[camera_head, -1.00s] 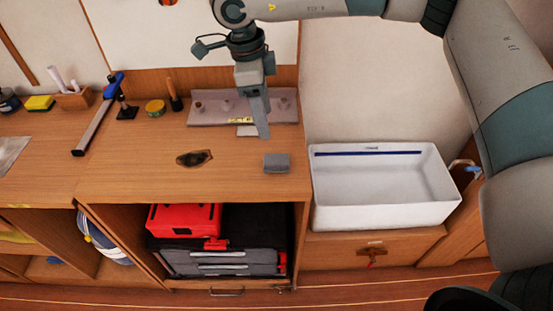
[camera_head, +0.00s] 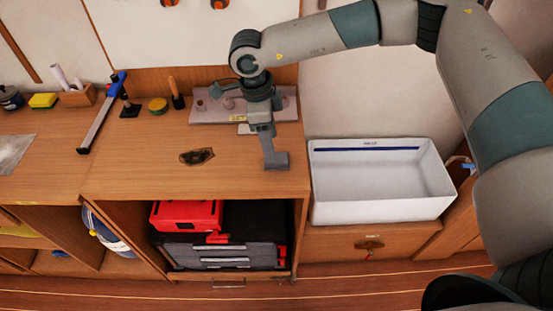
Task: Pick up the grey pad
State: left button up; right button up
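The grey pad (camera_head: 280,165) is a small dark-grey block on the wooden counter, near the right front edge of the counter top. My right gripper (camera_head: 269,153) points down at it from above. Its fingers overlap the pad's left and back part in the head view and hide some of it. I see the fingers edge-on, so whether they are open or closed on the pad cannot be told. My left gripper is not in view.
A white bin (camera_head: 380,183) stands right of the counter (camera_head: 130,178). A grey rack (camera_head: 210,112) lies behind the gripper. A dark irregular patch (camera_head: 197,156) lies left of the pad. A blue-handled clamp (camera_head: 101,112) and a red toolbox (camera_head: 186,214) are further left and below.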

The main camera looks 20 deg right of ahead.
jog(key=shift+s+d+f+p, duration=0.1)
jog(key=shift+d+f+p, duration=0.15)
jog(key=shift+f+p, duration=0.45)
jog(key=f+p, duration=0.1)
jog(key=f, duration=0.1)
jog(key=shift+s+d+f+p, duration=0.1)
jog(key=shift+d+f+p, duration=0.2)
jog(key=shift+f+p, duration=0.1)
jog(key=shift+d+f, duration=0.1)
jog(key=shift+f, duration=0.35)
jog(key=c, duration=1.1)
